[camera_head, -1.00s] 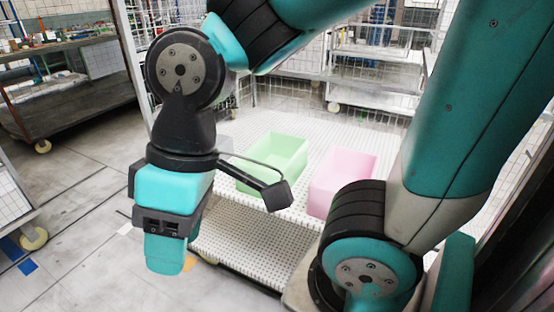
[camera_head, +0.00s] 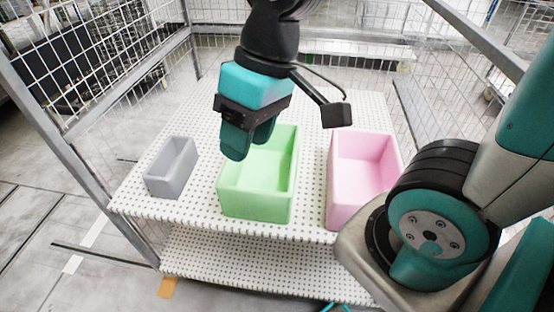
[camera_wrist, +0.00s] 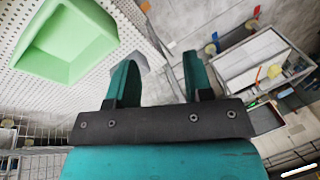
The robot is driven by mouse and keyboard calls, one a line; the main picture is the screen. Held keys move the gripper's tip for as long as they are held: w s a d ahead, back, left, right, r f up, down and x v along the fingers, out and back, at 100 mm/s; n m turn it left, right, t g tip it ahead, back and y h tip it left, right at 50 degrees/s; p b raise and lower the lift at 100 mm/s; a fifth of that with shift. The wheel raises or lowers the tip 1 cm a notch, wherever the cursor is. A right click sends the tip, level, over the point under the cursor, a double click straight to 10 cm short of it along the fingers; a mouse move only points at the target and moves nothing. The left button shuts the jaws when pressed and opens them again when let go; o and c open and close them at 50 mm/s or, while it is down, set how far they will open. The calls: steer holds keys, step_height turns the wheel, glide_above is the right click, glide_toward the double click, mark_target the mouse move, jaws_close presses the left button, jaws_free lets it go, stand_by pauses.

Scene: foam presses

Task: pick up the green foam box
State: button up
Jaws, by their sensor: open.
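The green foam box (camera_head: 257,203) is an open-topped bin standing upright on the white perforated shelf (camera_head: 200,213), between a grey box and a pink box. My gripper (camera_head: 249,146) is open and empty, with its teal fingers above the green box's back left part in the head view, hiding part of its rim. In the wrist view the green box (camera_wrist: 85,65) shows at the upper left, to the left of the open fingers (camera_wrist: 158,65). I see no contact between gripper and box.
A smaller grey box (camera_head: 172,168) stands left of the green one. The pink box (camera_head: 362,175) stands to its right, close to my arm. Wire mesh and metal posts (camera_head: 60,140) enclose the shelf's left and back. A lower perforated shelf (camera_head: 250,270) lies beneath.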

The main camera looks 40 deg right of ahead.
steer(key=w+d+f+m+h+b, duration=0.2)
steer(key=w+d+f+m+b, duration=0.1)
steer(key=w+d+f+m, duration=0.55)
steer(key=m+h+b, duration=0.2)
steer(key=m+b, duration=0.1)
steer(key=m, duration=0.2)
glide_above(294, 163)
steer(key=w+d, duration=0.2)
steer(key=w, duration=0.1)
step_height(294, 163, down, 7)
step_height(294, 163, down, 11)
steer(key=shift+f+p, duration=0.15)
steer(key=shift+p, duration=0.3)
steer(key=shift+s+d+f+p, duration=0.1)
steer(key=shift+s+f+p, duration=0.1)
steer(key=shift+f, duration=1.35)
steer(key=shift+s+d+f+p, duration=0.1)
steer(key=shift+f+p, duration=0.1)
steer(key=shift+f, duration=1.35)
steer(key=shift+c, duration=0.2)
jaws_close()
